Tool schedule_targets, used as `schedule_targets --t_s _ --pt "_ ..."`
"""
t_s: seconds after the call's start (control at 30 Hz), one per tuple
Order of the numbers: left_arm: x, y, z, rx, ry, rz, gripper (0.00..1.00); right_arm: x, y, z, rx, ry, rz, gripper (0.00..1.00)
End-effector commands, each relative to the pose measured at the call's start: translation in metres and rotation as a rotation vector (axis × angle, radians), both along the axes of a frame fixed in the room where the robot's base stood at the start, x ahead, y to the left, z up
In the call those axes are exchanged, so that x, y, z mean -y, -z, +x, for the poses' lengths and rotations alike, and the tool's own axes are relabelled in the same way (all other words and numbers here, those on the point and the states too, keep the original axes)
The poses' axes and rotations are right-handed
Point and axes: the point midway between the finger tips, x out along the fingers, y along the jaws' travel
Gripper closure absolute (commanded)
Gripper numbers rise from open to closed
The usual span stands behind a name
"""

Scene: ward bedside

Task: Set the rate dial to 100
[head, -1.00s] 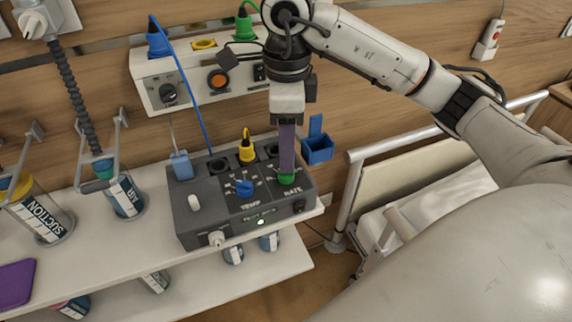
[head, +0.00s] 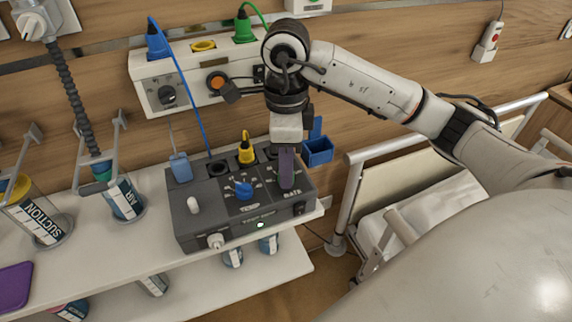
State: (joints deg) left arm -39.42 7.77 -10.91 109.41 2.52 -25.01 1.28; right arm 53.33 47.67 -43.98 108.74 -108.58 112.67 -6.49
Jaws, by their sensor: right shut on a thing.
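The dark grey control box (head: 190,235) sits on the white shelf, with dials on its sloped top. Its rate dial, a green knob in the earlier frame, is now hidden behind my right gripper (head: 286,184). My right gripper points down and is shut on the rate dial, just above the RATE label. The dial's pointer and setting cannot be read. The blue TEMP dial (head: 243,190) is just to the left, uncovered. My left gripper is out of view.
A yellow plug (head: 246,150) and a blue cable stand behind the dials. A blue holder (head: 317,150) is at the box's back right. A white wall unit (head: 190,75) is above. The bed rail (head: 352,190) is to the right.

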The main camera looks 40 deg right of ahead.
Motion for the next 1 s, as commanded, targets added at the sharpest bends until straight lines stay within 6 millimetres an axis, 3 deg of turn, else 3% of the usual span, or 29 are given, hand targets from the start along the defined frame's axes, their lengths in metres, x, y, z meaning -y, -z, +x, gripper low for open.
schedule_targets --t_s 0.37,1.0 --pt "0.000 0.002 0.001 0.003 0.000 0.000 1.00 0.000 0.000 0.000 0.002 0.089 -0.001 0.97" --pt "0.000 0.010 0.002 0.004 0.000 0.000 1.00 0.000 0.000 0.000 0.001 0.651 0.000 0.97"
